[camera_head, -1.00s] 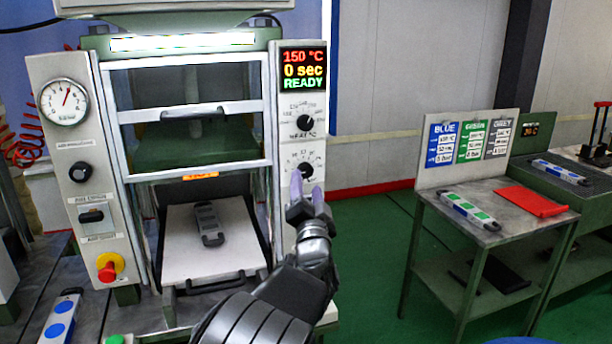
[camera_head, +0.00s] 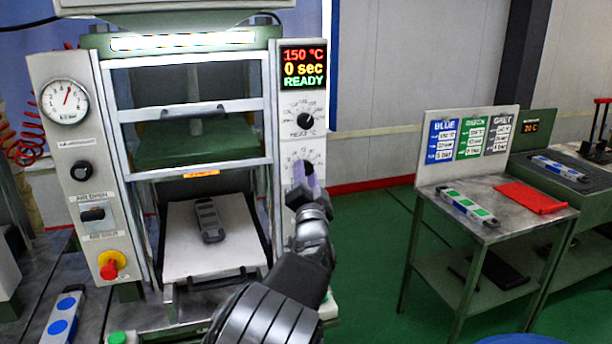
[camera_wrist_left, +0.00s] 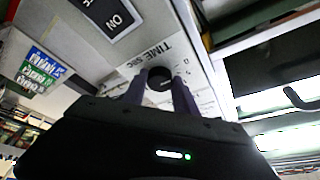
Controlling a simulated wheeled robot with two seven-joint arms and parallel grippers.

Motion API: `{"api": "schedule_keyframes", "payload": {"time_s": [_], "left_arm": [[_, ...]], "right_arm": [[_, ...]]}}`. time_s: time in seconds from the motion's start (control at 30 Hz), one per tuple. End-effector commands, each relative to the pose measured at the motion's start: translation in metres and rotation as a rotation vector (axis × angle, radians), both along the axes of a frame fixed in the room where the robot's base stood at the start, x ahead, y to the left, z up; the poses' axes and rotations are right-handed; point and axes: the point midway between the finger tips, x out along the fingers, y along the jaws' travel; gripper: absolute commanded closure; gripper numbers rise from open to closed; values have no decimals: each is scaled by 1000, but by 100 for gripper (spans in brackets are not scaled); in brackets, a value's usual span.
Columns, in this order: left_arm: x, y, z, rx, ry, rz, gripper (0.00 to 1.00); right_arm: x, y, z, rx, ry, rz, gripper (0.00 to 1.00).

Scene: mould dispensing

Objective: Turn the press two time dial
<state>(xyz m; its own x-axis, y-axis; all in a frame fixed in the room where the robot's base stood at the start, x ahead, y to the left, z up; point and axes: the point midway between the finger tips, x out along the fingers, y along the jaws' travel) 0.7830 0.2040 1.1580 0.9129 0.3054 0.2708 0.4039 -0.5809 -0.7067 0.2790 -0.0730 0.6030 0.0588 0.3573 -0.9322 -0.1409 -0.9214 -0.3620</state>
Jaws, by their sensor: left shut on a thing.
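The press (camera_head: 198,103) stands ahead in the head view. Its display (camera_head: 304,68) reads 150 °C, 0 sec, READY. The heat dial (camera_head: 305,121) is a black knob on the right panel. The time dial sits below it; in the head view it is mostly hidden behind my fingers. My left gripper (camera_head: 304,178) is at that dial. In the left wrist view the black time dial (camera_wrist_left: 160,78) lies between the two fingers of my left gripper (camera_wrist_left: 160,90), beside the printed word TIME. The fingers are shut on it. My right gripper is not in view.
A grey mould lies on the press's white lower plate (camera_head: 180,262). A pressure gauge (camera_head: 65,101) and red stop button (camera_head: 109,270) are on the left panel. A side table (camera_head: 490,202) at the right holds a green-marked mould and a red sheet (camera_head: 530,198).

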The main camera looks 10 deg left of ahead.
Motion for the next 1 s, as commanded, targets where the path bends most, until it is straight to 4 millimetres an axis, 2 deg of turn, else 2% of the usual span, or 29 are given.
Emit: {"api": "schedule_keyframes", "payload": {"time_s": [0.03, 0.3, 0.67, 1.0], "left_arm": [[0, 0, 0, 0, 0, 0, 79], [0, 0, 0, 0, 0, 0, 100], [0, 0, 1, 19, 12, 0, 100], [-1, 1, 4, 150, 95, 0, 100]], "right_arm": [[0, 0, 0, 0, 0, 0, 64], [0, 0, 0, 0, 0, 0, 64], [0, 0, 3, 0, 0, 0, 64], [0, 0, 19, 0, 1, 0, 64]]}}
